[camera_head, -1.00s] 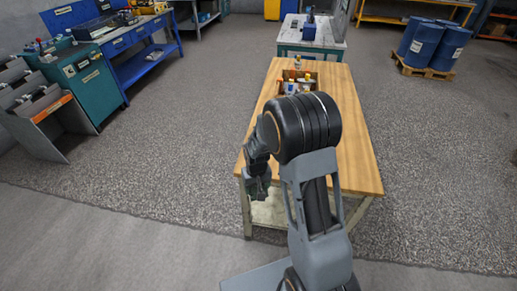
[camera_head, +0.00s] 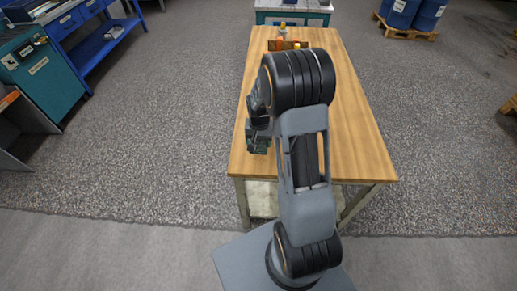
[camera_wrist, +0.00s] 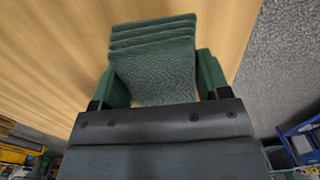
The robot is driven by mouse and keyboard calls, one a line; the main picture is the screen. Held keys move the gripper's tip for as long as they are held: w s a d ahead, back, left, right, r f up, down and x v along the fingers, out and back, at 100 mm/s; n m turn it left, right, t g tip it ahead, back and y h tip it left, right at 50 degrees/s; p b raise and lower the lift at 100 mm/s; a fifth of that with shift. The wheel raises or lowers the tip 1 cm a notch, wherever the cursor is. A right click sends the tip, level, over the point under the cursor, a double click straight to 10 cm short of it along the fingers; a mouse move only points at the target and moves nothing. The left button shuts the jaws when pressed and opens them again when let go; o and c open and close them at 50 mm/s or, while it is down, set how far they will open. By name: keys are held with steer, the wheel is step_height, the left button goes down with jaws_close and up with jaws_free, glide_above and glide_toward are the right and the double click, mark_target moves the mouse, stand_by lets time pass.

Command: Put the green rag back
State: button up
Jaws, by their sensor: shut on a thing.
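The green rag (camera_wrist: 155,60), folded in several layers, shows in the wrist view between the two fingers of my gripper (camera_wrist: 160,88). My gripper is shut on it, and wood grain lies behind it. In the head view my gripper (camera_head: 258,143) hangs low at the left front part of the wooden table (camera_head: 350,125). There the rag is hard to tell from the dark gripper. I cannot tell whether the rag touches the tabletop.
A small brown box (camera_head: 273,45) with bottles stands at the table's far end, partly hidden by my arm. The tabletop right of my arm is clear. Blue barrels (camera_head: 404,12) on a pallet stand at the back right. A teal cabinet (camera_head: 38,70) is at the left.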

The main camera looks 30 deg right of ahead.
steer(key=shift+f, duration=2.1)
steer(key=shift+f, duration=0.2)
steer(key=o, duration=0.9)
steer(key=shift+r, duration=0.2)
